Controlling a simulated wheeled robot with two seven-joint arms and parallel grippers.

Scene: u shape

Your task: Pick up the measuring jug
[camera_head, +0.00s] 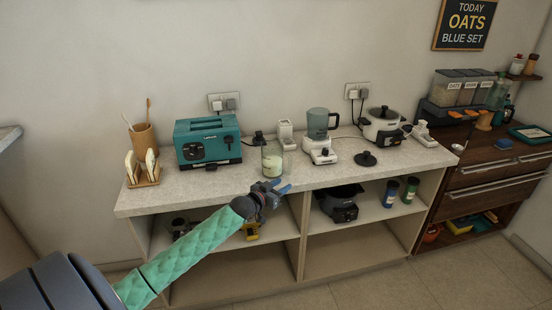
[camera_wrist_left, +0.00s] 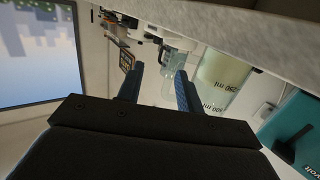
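The measuring jug (camera_head: 272,160) is a clear cylinder with pale contents, upright near the front edge of the counter. In the left wrist view the measuring jug (camera_wrist_left: 222,82) shows its ml markings, just to the right of my fingers. My left gripper (camera_head: 280,187) is in front of and slightly below the jug, by the counter's front edge. Its two blue fingers (camera_wrist_left: 160,85) are apart with nothing between them, and the jug is outside them. My right gripper is in neither view.
The pale counter (camera_head: 200,190) has open shelves below. A teal toaster-like appliance (camera_head: 207,141) stands left of the jug, and a blender (camera_head: 319,135) stands to the right. A black lid (camera_head: 366,159) and a white cooker (camera_head: 383,127) are further right. Bare counter lies front left.

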